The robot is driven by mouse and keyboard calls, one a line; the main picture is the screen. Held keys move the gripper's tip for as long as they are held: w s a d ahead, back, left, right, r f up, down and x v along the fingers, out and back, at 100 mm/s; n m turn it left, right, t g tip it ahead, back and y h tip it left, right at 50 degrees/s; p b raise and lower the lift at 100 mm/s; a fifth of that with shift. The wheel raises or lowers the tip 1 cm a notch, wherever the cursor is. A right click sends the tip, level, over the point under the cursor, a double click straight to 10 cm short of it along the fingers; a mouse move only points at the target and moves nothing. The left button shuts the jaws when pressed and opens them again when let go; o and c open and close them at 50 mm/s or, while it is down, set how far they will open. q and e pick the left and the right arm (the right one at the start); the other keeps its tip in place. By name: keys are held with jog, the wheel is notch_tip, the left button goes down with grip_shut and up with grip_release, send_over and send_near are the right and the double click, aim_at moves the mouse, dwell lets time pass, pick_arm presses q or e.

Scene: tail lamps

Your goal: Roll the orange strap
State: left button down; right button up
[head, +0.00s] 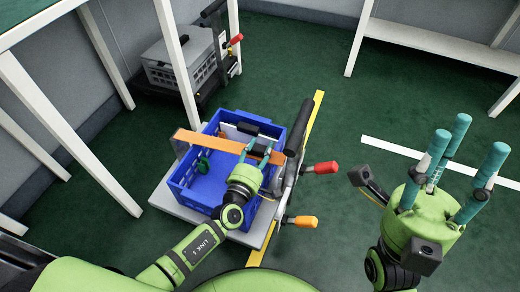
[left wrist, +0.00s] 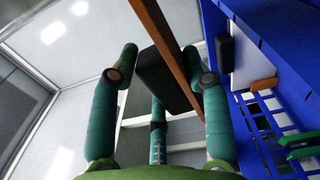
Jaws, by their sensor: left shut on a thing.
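My left gripper (head: 259,145) is at the strap's right part, above the crate. In the left wrist view, the strap (left wrist: 172,45) and the black block (left wrist: 163,80) lie between the gripper's fingers (left wrist: 160,78). It is shut on the strap; whether it also grips the block is hard to tell. My right gripper (head: 465,145) is raised at the right, fingers spread, empty.
The crate stands on a grey cart (head: 172,205) with red (head: 322,167) and orange (head: 302,221) handles. A green item (head: 203,165) is in the crate. White table legs (head: 178,60) stand at the left. Another crate (head: 183,62) stands behind.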

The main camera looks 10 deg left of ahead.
pick_arm(q)
jog(key=c, duration=0.7)
grip_release()
jog(key=shift+a, duration=0.15)
jog(key=s+a, duration=0.1)
jog(key=s, duration=1.1)
jog(key=shift+a, duration=0.3)
